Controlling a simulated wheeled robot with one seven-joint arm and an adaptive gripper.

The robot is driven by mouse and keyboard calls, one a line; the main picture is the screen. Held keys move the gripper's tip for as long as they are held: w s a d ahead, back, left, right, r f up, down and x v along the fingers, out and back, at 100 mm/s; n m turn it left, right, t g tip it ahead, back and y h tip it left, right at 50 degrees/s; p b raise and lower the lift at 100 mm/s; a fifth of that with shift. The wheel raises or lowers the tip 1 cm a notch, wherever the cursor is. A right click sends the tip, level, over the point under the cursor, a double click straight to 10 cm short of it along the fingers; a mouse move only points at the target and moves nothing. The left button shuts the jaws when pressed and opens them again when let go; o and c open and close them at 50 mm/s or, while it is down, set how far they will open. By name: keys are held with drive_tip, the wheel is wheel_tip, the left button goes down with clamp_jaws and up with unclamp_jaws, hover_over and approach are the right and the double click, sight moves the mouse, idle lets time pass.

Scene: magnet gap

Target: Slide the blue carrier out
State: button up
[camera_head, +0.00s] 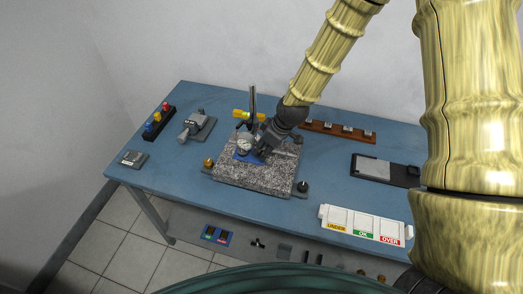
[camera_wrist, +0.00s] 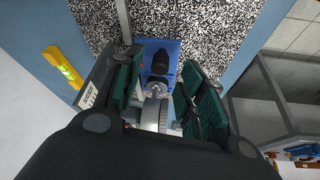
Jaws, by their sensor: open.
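The blue carrier (camera_wrist: 173,48) lies flat on the speckled granite plate (camera_head: 255,178). In the head view a small part of the carrier (camera_head: 243,157) shows beside my gripper. A dark round piece and a metal part stand on it in the wrist view. A round dial gauge (camera_head: 244,146) is just above the carrier, by an upright post (camera_head: 253,105). My gripper (camera_wrist: 157,100) is open over the carrier, with its green-padded fingers on either side of the metal part (camera_wrist: 153,114). Whether the fingers touch anything is hard to tell.
On the blue table (camera_head: 170,170) are a micrometer-like tool (camera_head: 195,125), a brown rack (camera_head: 338,131), a black tray (camera_head: 385,170) and a white bin marked UNDER, OK, OVER (camera_head: 365,224).

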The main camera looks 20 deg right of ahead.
sight(262, 152)
drive_tip(key=shift+p+x, duration=0.45)
drive_tip(key=shift+x, duration=1.15)
drive_tip(key=shift+c, duration=0.4)
clamp_jaws()
